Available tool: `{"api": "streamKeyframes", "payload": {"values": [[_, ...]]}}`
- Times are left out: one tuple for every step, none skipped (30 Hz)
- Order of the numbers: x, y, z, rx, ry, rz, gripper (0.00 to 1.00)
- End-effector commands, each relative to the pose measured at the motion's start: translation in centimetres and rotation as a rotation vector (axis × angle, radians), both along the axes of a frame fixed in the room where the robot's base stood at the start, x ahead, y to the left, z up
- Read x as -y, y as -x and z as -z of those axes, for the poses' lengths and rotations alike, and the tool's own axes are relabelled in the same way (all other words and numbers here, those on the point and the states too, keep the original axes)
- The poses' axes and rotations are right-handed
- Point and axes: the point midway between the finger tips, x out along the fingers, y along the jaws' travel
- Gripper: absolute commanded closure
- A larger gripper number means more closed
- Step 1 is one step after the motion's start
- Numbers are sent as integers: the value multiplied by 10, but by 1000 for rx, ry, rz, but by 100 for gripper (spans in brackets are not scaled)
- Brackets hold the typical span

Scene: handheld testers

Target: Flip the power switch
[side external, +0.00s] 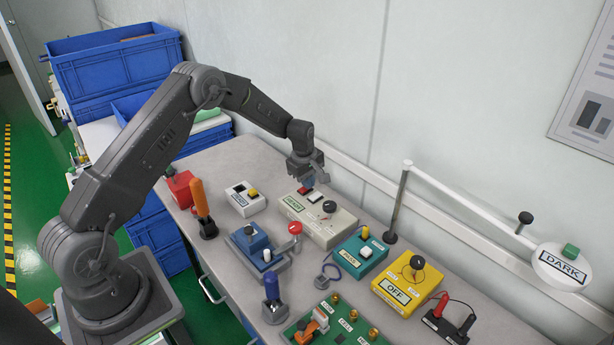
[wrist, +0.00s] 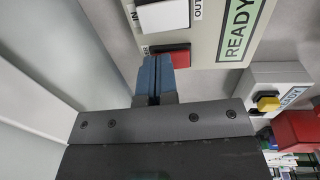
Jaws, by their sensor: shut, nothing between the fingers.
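A beige tester box (side external: 325,232) with a green READY label stands near the wall; it fills the upper part of the wrist view (wrist: 208,40). On its top are a red switch (wrist: 181,57), a white switch (wrist: 165,16) and a black knob (side external: 329,207). My gripper (side external: 308,183) is shut and empty, with its blue fingertips (wrist: 155,68) pointing down over the red switch's end of the box. In the wrist view the fingertips overlap the edge of the red switch; I cannot tell whether they touch it. Which switch is the power switch is not readable.
A white box with a yellow button (side external: 253,192) stands left of the beige box. A teal box (side external: 360,257), a yellow OFF box (side external: 408,287) and a lamp post (side external: 396,205) stand to the right. A blue device (side external: 250,241) and a red-topped button (side external: 295,229) are in front.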

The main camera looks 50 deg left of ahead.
Motion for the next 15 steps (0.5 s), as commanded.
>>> {"api": "streamKeyframes", "payload": {"values": [[0, 0, 0, 0, 0, 0, 100], [0, 0, 0, 0, 0, 0, 100], [0, 0, 0, 0, 0, 0, 100], [0, 0, 0, 0, 0, 0, 100], [0, 0, 0, 0, 0, 0, 100], [0, 0, 0, 0, 0, 0, 100], [0, 0, 0, 0, 0, 0, 100], [0, 0, 1, -1, 0, 0, 100], [0, -1, 4, -2, 0, 0, 100], [0, -2, 7, -2, 1, 0, 100], [0, -2, 6, -1, 0, 0, 100], [0, -2, 6, -1, 0, 0, 100], [0, -1, 6, -2, 0, 0, 100], [0, -1, 6, -2, 0, 0, 100], [0, -1, 6, -3, 0, 0, 100]]}}
